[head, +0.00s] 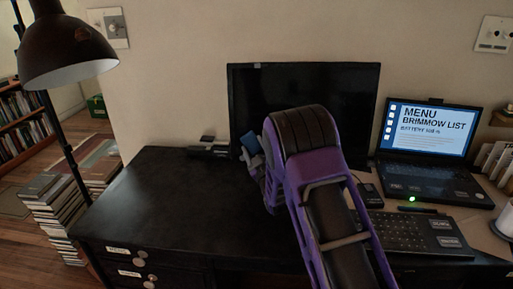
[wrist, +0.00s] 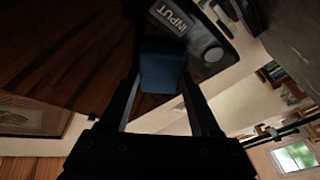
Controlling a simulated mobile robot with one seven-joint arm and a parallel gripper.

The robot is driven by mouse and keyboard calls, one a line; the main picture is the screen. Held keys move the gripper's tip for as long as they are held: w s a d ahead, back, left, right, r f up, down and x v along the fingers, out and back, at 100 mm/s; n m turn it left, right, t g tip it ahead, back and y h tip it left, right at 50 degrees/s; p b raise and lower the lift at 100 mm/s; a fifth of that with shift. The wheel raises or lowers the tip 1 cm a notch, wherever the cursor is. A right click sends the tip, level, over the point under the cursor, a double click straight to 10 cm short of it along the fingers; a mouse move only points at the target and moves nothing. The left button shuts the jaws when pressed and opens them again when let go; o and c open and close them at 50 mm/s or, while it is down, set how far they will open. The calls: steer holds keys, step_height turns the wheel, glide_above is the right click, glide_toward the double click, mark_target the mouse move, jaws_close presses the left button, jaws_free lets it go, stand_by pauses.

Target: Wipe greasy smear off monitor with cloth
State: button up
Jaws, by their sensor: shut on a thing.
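The black monitor (head: 345,90) stands on the desk in the head view with a dark screen. My purple arm covers its lower middle. I cannot make out a greasy smear on the part that shows. The blue cloth (head: 249,142) shows as a small folded block in front of the monitor's lower left. My gripper (wrist: 162,88) is shut on the cloth, which also shows between the fingers in the wrist view (wrist: 163,70). The arm largely hides the gripper in the head view. I cannot tell whether the cloth touches the screen.
A lit laptop (head: 428,140) stands right of the monitor, with a keyboard (head: 395,230) in front. Small dark items (head: 207,148) lie left of the monitor. A lamp (head: 65,50) hangs at the left. The desk's left top (head: 150,205) is clear. An "INPUT" label (wrist: 174,17) shows in the wrist view.

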steer(key=shift+a, duration=0.1)
steer(key=shift+s+d+r, duration=0.15)
steer(key=shift+s, duration=0.8)
steer(key=shift+s+d+r, duration=0.15)
steer(key=shift+s+d, duration=0.05)
steer(key=shift+s, duration=0.8)
steer(key=shift+s+d+r, duration=0.15)
steer(key=shift+s, duration=0.8)
steer(key=s, duration=0.3)
steer(key=shift+d+r, duration=0.2)
steer(key=shift+d, duration=0.05)
steer(key=shift+d, duration=0.1)
